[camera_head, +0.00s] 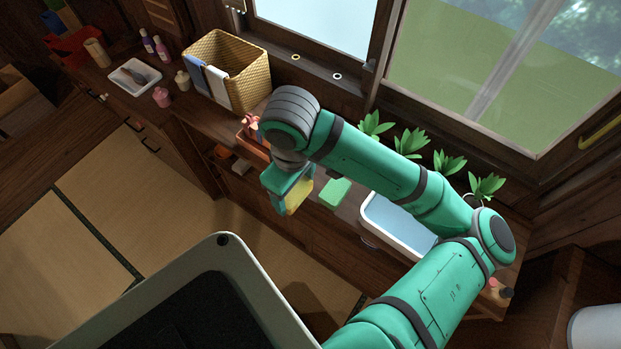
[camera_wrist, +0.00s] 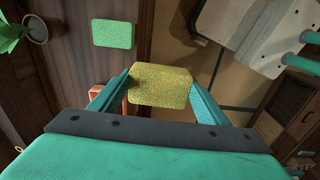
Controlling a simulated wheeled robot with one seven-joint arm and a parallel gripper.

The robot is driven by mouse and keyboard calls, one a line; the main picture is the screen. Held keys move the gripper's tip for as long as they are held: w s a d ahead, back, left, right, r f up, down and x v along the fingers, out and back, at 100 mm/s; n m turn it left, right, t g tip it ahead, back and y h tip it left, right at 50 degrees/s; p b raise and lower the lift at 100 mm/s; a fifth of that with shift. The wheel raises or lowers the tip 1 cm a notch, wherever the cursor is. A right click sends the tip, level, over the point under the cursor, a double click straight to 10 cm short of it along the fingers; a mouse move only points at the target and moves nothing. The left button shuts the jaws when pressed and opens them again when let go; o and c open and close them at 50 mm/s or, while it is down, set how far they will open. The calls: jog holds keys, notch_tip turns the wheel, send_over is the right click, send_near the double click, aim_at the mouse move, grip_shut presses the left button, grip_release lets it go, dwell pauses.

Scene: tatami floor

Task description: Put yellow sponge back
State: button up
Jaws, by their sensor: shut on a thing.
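The yellow sponge (camera_head: 299,197) is held between the fingers of my gripper (camera_head: 287,189), off the counter near its front edge. In the wrist view the yellow sponge (camera_wrist: 160,85) sits between the two teal fingers of my gripper (camera_wrist: 160,93), with dark wood and tatami below. A green sponge (camera_head: 335,193) lies on the counter just right of my gripper; it also shows in the wrist view (camera_wrist: 114,33). An orange-brown container (camera_head: 254,146) stands on the counter behind my gripper, partly hidden by the arm.
A white-rimmed tray (camera_head: 398,222) is on the counter to the right, partly behind my arm. Several leafy plants (camera_head: 410,143) line the window side. A wicker basket (camera_head: 228,72) stands to the left, with a white tray (camera_head: 134,77) and small bottles beyond it.

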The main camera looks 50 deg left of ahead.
jog(key=shift+d+f, duration=0.25)
jog(key=shift+d, duration=1)
jog(key=shift+w+a+f+h, duration=0.1)
jog(key=shift+w+f+h, duration=0.1)
jog(key=shift+w+h, duration=0.1)
jog(key=w+a+f, duration=0.8)
jog(key=w, duration=0.1)
jog(key=shift+a+f, duration=0.1)
jog(key=shift+f, duration=0.1)
jog(key=shift+w+a+f, duration=0.35)
jog(key=shift+w+f, duration=0.05)
jog(key=shift+f, duration=1.7)
jog(key=shift+f, duration=0.1)
jog(key=o, duration=1)
jog(key=shift+c, duration=0.2)
